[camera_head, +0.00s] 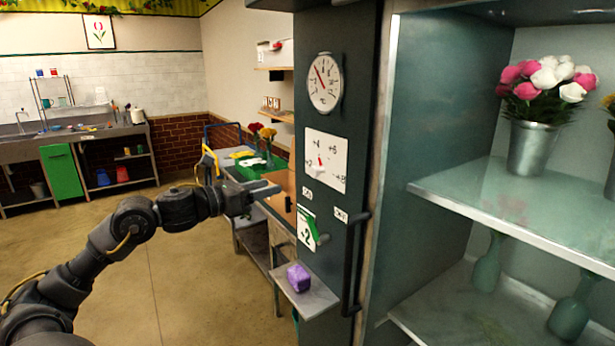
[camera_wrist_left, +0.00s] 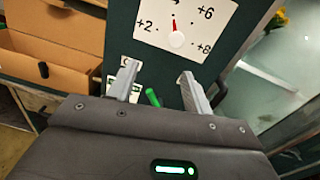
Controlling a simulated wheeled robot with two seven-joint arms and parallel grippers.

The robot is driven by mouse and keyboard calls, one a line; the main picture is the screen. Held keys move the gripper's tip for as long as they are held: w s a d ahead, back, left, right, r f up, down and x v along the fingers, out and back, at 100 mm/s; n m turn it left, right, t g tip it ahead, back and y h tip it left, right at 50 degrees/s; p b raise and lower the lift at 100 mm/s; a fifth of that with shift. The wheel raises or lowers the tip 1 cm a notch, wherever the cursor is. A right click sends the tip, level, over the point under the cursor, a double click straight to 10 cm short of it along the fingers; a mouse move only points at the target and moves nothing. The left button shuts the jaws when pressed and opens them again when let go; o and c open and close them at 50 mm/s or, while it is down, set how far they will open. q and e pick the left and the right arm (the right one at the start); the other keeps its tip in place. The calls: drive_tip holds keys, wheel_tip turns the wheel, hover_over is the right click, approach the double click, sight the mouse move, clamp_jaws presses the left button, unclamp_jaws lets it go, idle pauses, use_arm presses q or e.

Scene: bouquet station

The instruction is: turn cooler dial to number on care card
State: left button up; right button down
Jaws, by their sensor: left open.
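The cooler dial is a white knob (camera_head: 316,171) with a red pointer on a white square plate (camera_head: 334,150) on the dark cooler front. The plate carries +2, +4, +6 and +8. In the left wrist view, the knob (camera_wrist_left: 177,40) has its pointer upward, between +2 and +6. The care card (camera_head: 306,236) hangs below, showing a 2 beside a green shape; its sign is hard to read. My left gripper (camera_head: 272,192) is left of the plate, apart from it. Its open, empty fingers (camera_wrist_left: 158,70) point at the panel below the knob. My right gripper is not in view.
A round gauge (camera_head: 324,82) sits above the dial plate. A dark vertical handle (camera_head: 353,265) is to the right. A small shelf (camera_head: 308,297) with a purple block (camera_head: 298,278) juts out below. Glass shelves (camera_head: 520,215) with a flower bucket (camera_head: 532,148) are at right. The floor at left is open.

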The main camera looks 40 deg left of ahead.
use_arm(q)
drive_tip(key=d+r+m, duration=0.2)
drive_tip(key=p, duration=0.1)
approach(312, 174)
drive_tip(key=w, duration=0.3)
drive_tip(key=shift+w+d+r+h+p, duration=0.2)
drive_tip(key=shift+w+d+p, duration=0.1)
drive_tip(key=shift+w+p, duration=0.25)
drive_tip(key=shift+w+d+r+h+p, duration=0.2)
drive_tip(key=shift+w+d+p, duration=0.2)
drive_tip(key=shift+w, duration=0.3)
drive_tip(key=shift+w+a+p, duration=0.1)
drive_tip(key=shift+w+p, duration=0.2)
drive_tip(key=shift+p, duration=0.2)
drive_tip(key=shift+w+f+p, duration=0.1)
drive_tip(key=shift+w+p, duration=0.35)
drive_tip(key=shift+w, duration=0.05)
drive_tip(key=shift+w+d+f, duration=0.15)
drive_tip(key=shift+w+d, duration=0.3)
drive_tip(key=shift+d, duration=0.05)
drive_tip(key=shift+c, duration=0.2)
drive_tip(key=shift+f, duration=0.1)
drive_tip(key=c, duration=0.9)
